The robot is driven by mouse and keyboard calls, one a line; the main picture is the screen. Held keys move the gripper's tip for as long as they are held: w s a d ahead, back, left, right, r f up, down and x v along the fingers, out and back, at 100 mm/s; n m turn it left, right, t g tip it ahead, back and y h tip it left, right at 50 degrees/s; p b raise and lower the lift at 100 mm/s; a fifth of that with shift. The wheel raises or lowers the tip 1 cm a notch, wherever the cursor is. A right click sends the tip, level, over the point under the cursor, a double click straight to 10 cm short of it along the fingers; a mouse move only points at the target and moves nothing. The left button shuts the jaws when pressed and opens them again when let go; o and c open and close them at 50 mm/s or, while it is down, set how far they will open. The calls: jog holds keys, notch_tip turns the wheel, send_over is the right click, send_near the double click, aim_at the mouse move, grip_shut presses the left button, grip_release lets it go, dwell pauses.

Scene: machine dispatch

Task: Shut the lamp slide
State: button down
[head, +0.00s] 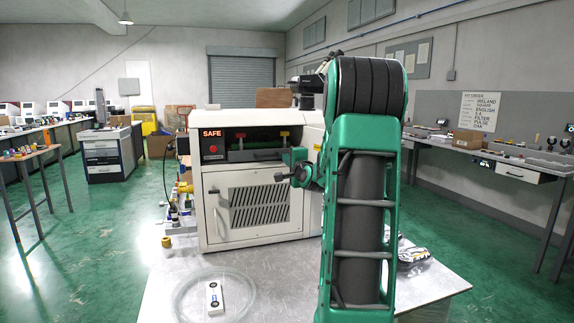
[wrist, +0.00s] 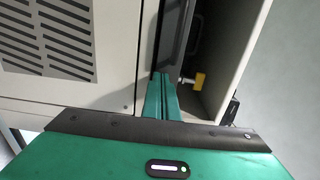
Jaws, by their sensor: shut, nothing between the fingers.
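The machine (head: 258,235) is a cream cabinet with a lit SAFE sign and a vented lower door. A dark slide front with a bar handle (head: 255,155) spans its upper bay; I take this to be the lamp slide. In the wrist view the dark slide front (wrist: 174,38) runs up the picture beside the cream panel. My gripper (wrist: 162,78) is shut and empty, its green fingertips at the lower end of this front. I cannot tell whether they touch it. In the head view my gripper (head: 294,157) is at the bay's right end, and my arm hides the machine's right side.
A yellow knob (wrist: 199,80) sits in the recess right of the fingers in the wrist view. A round clear dish (head: 188,303) with a white piece (head: 214,298) lies on the table in front.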

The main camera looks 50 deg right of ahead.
jog(key=shift+w+d, duration=0.15)
jog(key=shift+w, duration=0.1)
